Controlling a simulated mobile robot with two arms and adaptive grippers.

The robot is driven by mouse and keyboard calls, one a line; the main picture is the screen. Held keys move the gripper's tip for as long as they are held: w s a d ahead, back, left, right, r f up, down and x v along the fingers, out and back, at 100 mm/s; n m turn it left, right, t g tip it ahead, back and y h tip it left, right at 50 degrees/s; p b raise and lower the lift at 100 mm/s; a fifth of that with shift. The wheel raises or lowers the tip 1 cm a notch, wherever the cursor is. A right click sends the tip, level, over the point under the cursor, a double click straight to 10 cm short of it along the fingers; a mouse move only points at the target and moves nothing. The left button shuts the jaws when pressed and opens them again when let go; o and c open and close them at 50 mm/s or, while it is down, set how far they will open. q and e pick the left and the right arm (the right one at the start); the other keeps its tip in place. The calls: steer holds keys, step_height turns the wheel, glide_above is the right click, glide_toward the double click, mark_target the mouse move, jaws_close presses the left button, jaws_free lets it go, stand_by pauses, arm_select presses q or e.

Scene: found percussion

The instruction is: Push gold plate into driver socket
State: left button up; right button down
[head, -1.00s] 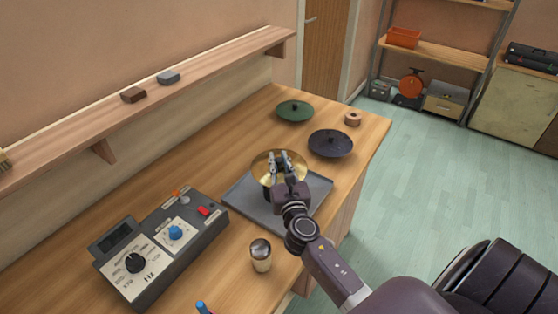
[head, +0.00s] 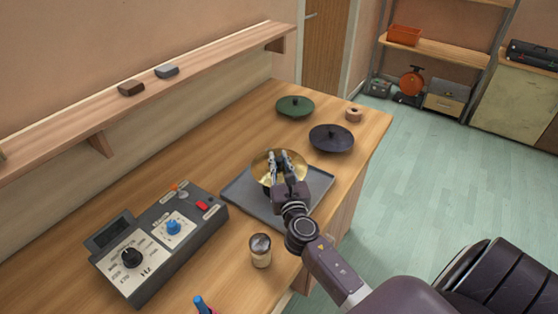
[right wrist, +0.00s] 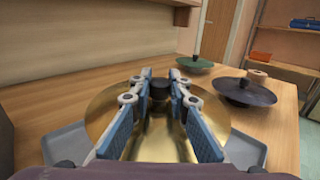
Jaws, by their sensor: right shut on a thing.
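The gold plate (head: 263,163) is a shiny round disc above the grey tray (head: 238,190) on the workbench. It also fills the middle of the right wrist view (right wrist: 155,140), with a dark knob (right wrist: 159,89) at its centre. My right gripper (head: 279,156) is over the plate, its blue-padded fingers (right wrist: 159,95) closed on the knob from both sides. The driver socket is hidden beneath the plate, and I cannot tell how the plate sits on it. My left gripper is not in view.
A green plate (head: 295,106), a dark blue plate (head: 331,139) and a tape roll (head: 353,114) lie behind the tray. A control box (head: 160,242) stands at left, a jar (head: 260,251) in front. A wall shelf (head: 200,82) runs along the back.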

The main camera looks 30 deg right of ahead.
steer(key=shift+f, duration=0.15)
steer(key=c, duration=1.7)
jaws_free()
steer(key=shift+c, duration=0.2)
steer(key=shift+s, duration=0.1)
steer(key=v, duration=1.2)
steer(key=shift+f, duration=0.1)
